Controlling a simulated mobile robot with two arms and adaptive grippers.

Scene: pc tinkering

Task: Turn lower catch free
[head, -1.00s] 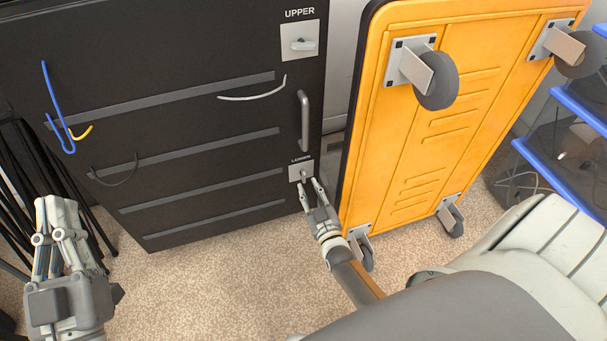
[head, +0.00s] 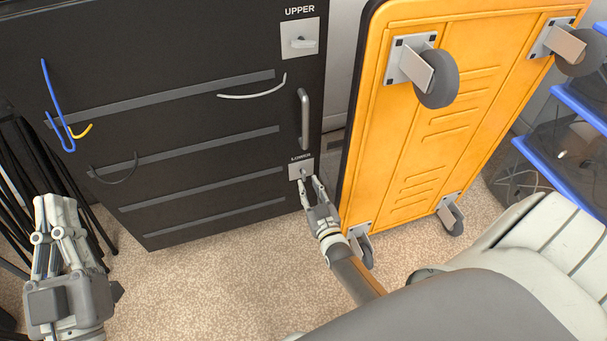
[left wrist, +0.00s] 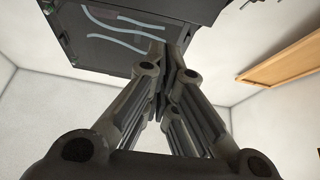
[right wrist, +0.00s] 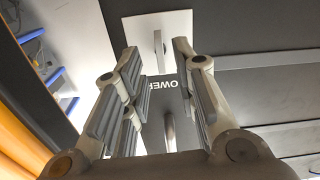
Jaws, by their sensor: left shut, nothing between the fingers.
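The lower catch (head: 303,173) is a small turn knob on a light metal plate, under the LOWER label near the black cabinet door's (head: 215,195) bottom right. In the right wrist view the catch (right wrist: 158,42) appears between the fingertips, its bar roughly in line with the fingers. My right gripper (head: 310,183) is open just in front of it; contact cannot be told. My left gripper (head: 56,203) is shut and empty, low at the far left, away from the door. The upper catch (head: 303,44) sits on its plate at the top right, its bar sideways.
A door handle (head: 303,120) stands out between the two catches. Cables (head: 255,97) hang on the door's grey strips. Blue-edged shelves (head: 560,165) are at the far right. Carpet (head: 220,270) is clear below.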

